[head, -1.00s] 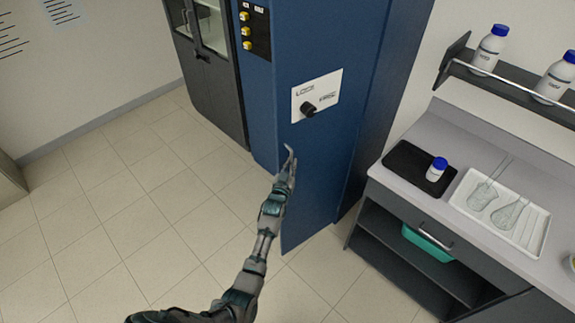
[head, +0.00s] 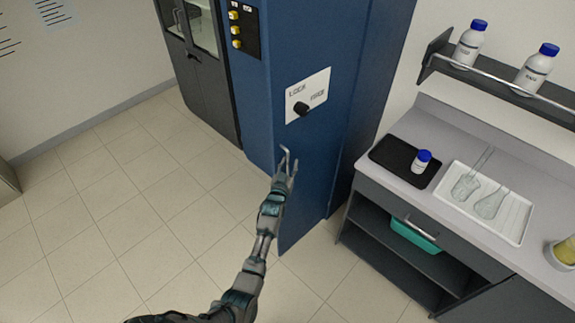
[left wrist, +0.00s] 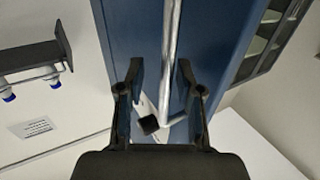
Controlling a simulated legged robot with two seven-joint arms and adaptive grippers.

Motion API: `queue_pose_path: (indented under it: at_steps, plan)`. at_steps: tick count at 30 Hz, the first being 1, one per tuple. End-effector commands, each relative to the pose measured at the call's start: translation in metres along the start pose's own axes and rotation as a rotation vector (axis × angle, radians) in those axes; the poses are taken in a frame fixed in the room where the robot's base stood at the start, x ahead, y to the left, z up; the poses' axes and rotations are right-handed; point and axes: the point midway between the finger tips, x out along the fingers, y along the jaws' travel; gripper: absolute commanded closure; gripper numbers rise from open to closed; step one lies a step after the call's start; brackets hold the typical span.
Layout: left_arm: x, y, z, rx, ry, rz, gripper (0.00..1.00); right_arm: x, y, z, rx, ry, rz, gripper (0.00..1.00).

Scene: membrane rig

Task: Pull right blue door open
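The blue door (head: 320,165) is a tall panel in the middle of the head view, with a white lock plate (head: 322,84) and a black knob (head: 302,108). I cannot tell for sure whether it stands ajar. My left gripper (head: 288,168) is in front of the door's left edge, below the knob. In the left wrist view my left gripper (left wrist: 158,68) has its two dark fingers apart. A metal bar handle (left wrist: 172,50) runs between them, bent at its lower end; contact is not clear. The knob (left wrist: 149,125) shows below. My right gripper is not in view.
A dark cabinet (head: 205,95) stands left of the blue unit, with yellow buttons (head: 235,30) between. At right, a bench (head: 405,190) holds a black tray (head: 385,155) and a white tray (head: 520,222). A bottle shelf (head: 490,85) hangs above. Floor at left is clear.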

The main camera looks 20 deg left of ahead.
Motion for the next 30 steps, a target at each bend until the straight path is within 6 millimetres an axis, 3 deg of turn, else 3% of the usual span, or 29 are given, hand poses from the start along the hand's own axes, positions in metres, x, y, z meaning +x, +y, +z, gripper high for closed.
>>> queue_pose_path:
  at_steps: [7,11,24,30]
  plan:
    - [-0.001,-0.003,0.002,-0.001,-0.003,-0.001,0.63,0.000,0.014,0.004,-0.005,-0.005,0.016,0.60]
    - [-0.010,-0.004,0.004,-0.002,-0.004,-0.001,0.63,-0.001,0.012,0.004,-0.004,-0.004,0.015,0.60]
    - [-0.098,0.003,0.003,0.002,-0.005,0.000,0.63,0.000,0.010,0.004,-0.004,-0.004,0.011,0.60]
    - [-0.117,0.004,0.002,0.003,-0.004,0.000,0.63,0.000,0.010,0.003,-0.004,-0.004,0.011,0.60]
